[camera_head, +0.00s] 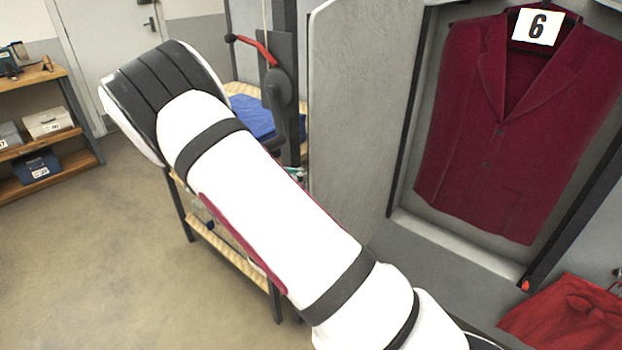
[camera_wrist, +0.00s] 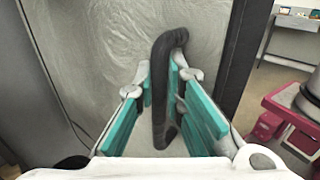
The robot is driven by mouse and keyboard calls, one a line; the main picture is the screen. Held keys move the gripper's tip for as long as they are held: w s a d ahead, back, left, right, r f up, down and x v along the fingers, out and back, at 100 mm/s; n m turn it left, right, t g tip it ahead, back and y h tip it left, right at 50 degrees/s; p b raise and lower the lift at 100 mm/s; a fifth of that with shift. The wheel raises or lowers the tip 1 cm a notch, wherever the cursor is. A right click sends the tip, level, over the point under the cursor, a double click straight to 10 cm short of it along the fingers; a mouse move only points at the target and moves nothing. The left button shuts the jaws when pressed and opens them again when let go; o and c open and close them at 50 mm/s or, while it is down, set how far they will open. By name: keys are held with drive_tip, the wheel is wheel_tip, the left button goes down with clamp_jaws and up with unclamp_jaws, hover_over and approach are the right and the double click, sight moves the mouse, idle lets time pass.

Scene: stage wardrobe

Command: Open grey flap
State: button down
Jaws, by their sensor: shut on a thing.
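The grey flap (camera_head: 362,105) is a tall, pale, textured panel left of the bay with the maroon jacket in the head view. Its surface fills much of the wrist view (camera_wrist: 112,45). A dark bar handle (camera_wrist: 171,42) stands out from it. My gripper (camera_wrist: 162,88) has its teal-padded fingers on both sides of this handle and is shut on it. In the head view my white arm hides the gripper, the handle and the lower part of the flap.
A maroon jacket (camera_head: 505,120) with a "6" card hangs in the bay. Red cloth (camera_head: 570,318) lies at the lower right. A red-handled crank (camera_head: 262,52) stands beyond my arm. Shelves (camera_head: 45,137) stand far left, with clear floor (camera_head: 110,260) before them.

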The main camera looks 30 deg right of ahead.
drive_tip(key=shift+a, duration=0.2)
drive_tip(key=c, duration=1.6)
unclamp_jaws()
drive_tip(key=shift+c, duration=0.2)
drive_tip(key=v, duration=1.2)
